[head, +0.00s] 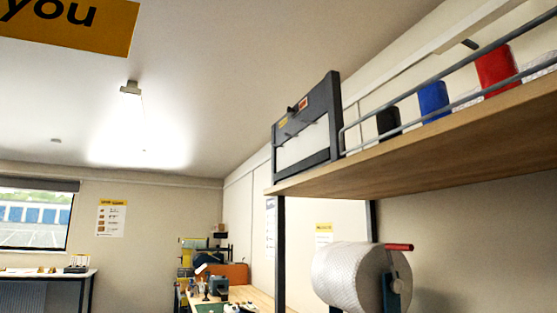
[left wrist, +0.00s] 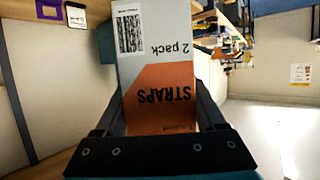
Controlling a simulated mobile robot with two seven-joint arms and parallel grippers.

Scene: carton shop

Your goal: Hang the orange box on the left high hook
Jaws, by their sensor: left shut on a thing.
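A box (left wrist: 160,85) with an orange lower part and a pale grey upper part fills the middle of the left wrist view. It bears the words "STRAPS" and "2 pack", upside down, and a dark printed patch. My left gripper (left wrist: 161,105) is shut on it, with one dark finger along each side. The box's far end runs out of the top of the picture. Neither gripper shows in the head view, and my right gripper is in no view. I cannot make out the left high hook in either view.
In the head view, a wooden shelf (head: 420,158) with a metal rail juts in at upper right, bearing black (head: 388,123), blue (head: 433,101) and red (head: 497,70) items. A large white roll (head: 345,275) hangs below it. A cluttered bench (head: 262,298) stands farther back.

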